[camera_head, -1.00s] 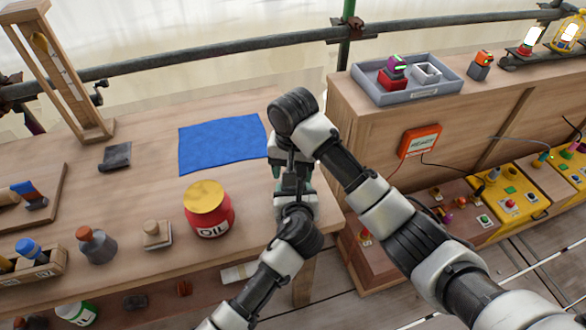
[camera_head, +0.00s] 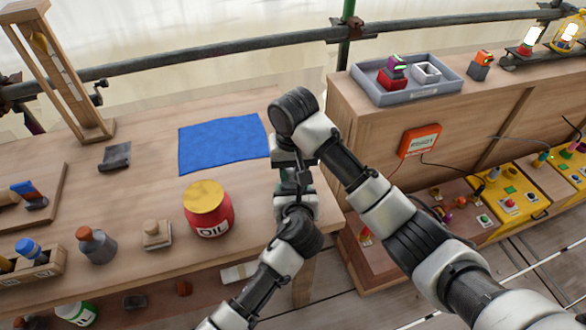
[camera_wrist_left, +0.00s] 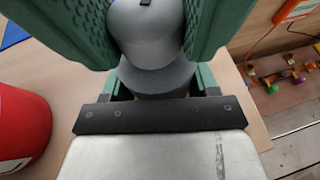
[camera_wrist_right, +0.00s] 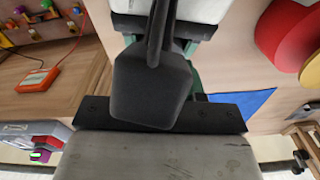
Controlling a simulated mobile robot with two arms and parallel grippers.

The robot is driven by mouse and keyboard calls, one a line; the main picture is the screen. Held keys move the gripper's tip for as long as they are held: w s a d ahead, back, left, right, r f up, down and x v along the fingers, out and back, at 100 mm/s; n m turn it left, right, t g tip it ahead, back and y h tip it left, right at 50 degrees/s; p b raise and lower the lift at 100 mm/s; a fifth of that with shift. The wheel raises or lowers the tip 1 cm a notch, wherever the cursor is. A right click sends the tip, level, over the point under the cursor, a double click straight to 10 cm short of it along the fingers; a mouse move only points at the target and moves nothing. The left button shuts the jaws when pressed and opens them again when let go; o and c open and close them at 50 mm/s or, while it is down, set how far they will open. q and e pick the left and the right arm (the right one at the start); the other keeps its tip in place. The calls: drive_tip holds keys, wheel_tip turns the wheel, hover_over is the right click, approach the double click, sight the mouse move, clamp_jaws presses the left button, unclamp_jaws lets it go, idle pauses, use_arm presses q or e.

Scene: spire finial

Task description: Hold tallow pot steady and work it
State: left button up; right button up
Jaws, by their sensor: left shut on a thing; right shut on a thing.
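A smooth grey rounded vessel, seemingly the tallow pot (camera_wrist_left: 150,35), sits between the green fingers of my left gripper (camera_wrist_left: 150,30) in the left wrist view. My left gripper (camera_head: 296,195) is shut on it beyond the bench's right end. My right gripper (camera_head: 292,165) is close above the left one. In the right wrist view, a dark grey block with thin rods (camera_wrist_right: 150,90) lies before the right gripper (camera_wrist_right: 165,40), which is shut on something. The fingers and the block hide the contact. In the head view the arms mostly hide the pot.
A red oil tin (camera_head: 209,212) stands left of the grippers on the wooden bench (camera_head: 130,195). A blue cloth (camera_head: 222,145) lies behind it. A grey tray (camera_head: 440,90) rests on the cabinet at right.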

drive_tip(key=n, duration=0.4)
drive_tip(key=shift+n, duration=0.3)
idle(0.3)
drive_tip(key=o, duration=0.9)
drive_tip(key=shift+o, duration=0.2)
wheel_tip(320, 180, up, 12)
